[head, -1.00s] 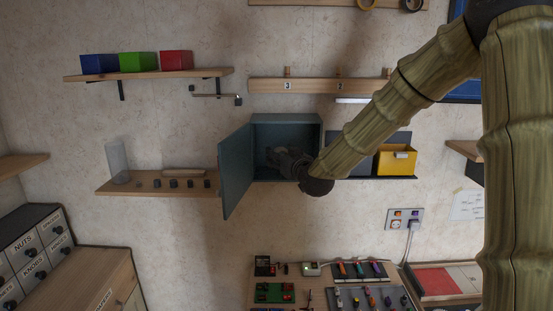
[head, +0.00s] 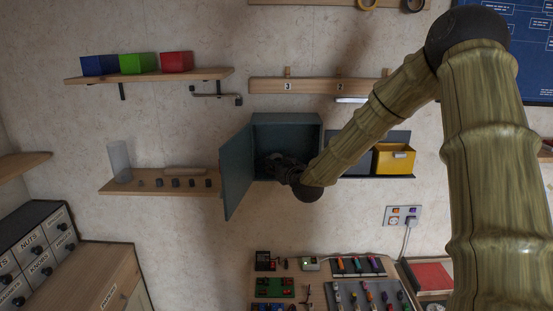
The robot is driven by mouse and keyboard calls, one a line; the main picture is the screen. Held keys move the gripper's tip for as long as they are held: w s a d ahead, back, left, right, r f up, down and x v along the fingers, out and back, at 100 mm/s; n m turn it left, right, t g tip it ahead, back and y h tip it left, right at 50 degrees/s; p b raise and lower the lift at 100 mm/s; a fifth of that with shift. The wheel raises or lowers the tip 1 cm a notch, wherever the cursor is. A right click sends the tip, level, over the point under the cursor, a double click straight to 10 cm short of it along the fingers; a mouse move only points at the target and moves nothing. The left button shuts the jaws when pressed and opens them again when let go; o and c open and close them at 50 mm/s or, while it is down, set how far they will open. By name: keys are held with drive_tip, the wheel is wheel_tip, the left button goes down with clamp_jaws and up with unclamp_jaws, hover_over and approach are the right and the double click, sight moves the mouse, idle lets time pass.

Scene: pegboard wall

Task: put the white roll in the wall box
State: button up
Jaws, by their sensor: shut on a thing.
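The wall box (head: 287,121) is a grey-green cabinet on the wall, its door (head: 237,172) swung open to the left. My gripper (head: 268,163) is dark and reaches into the lower part of the box opening from the right. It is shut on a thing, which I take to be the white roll. The roll itself cannot be made out, hidden by the gripper and the dark inside of the box.
A shelf (head: 150,189) with a clear cylinder (head: 118,160) and small dark knobs is left of the door. A yellow bin (head: 394,160) hangs to the right. Blue, green and red bins stand on the upper left shelf (head: 205,74). Bare wall lies below the box.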

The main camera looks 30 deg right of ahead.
drive_tip(key=shift+s+a+f, duration=0.1)
drive_tip(key=o, duration=1)
drive_tip(key=shift+r, duration=0.2)
drive_tip(key=shift+s+f+b, duration=0.1)
drive_tip(key=shift+s+b, duration=0.3)
drive_tip(key=shift+s, duration=0.05)
drive_tip(key=s+b, duration=0.1)
drive_tip(key=s, duration=0.2)
drive_tip(key=s+a+b, duration=0.1)
drive_tip(key=s, duration=0.3)
drive_tip(key=s+b, duration=0.1)
drive_tip(key=s, duration=0.3)
drive_tip(key=shift+a+r+b, duration=0.35)
